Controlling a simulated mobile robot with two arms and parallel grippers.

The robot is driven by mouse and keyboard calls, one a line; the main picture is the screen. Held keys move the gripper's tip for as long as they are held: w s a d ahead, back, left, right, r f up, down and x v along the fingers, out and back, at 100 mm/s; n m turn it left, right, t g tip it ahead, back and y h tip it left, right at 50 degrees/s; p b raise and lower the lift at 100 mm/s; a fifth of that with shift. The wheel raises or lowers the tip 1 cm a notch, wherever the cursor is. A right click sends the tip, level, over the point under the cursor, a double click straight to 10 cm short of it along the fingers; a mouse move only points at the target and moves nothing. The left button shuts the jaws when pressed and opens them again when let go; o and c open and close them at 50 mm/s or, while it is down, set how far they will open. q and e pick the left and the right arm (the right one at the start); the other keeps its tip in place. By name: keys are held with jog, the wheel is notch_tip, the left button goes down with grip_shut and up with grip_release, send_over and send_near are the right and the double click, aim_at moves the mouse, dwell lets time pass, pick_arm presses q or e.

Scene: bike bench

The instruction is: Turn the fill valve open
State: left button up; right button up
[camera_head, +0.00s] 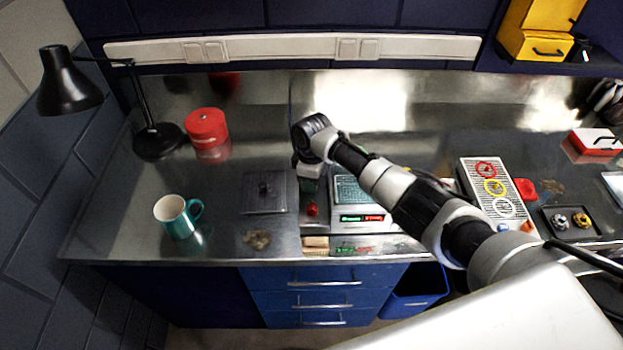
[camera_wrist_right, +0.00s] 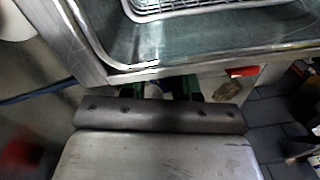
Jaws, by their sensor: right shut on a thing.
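The basin unit (camera_head: 377,219) stands at the bench front with a wire basket inside and lit green and red displays. My right gripper (camera_head: 311,190) reaches down at its left side, jaws shut on the fill valve, which is mostly hidden by the gripper. A red knob-like part (camera_head: 312,209) shows just below the fingers. In the right wrist view the green fingertips (camera_wrist_right: 165,88) sit beside the basin's rim (camera_wrist_right: 150,68), with a pale piece between them. I cannot tell the valve's angle. My left gripper is not in view.
A flat grey plate with a dark knob (camera_head: 264,192) lies left of the gripper. A teal mug (camera_head: 177,217), a red tin (camera_head: 206,128) and a black lamp (camera_head: 70,85) are further left. A panel with coloured rings (camera_head: 492,188) is right of my arm.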

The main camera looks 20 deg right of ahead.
jog(key=shift+w+r, duration=0.15)
jog(key=o, duration=0.6)
jog(key=shift+o, duration=0.2)
notch_tip(320, 180, up, 11)
jog(key=b, duration=0.2)
jog(key=shift+w, duration=0.2)
jog(key=shift+s+d+f, duration=0.1)
jog(key=shift+f, duration=0.15)
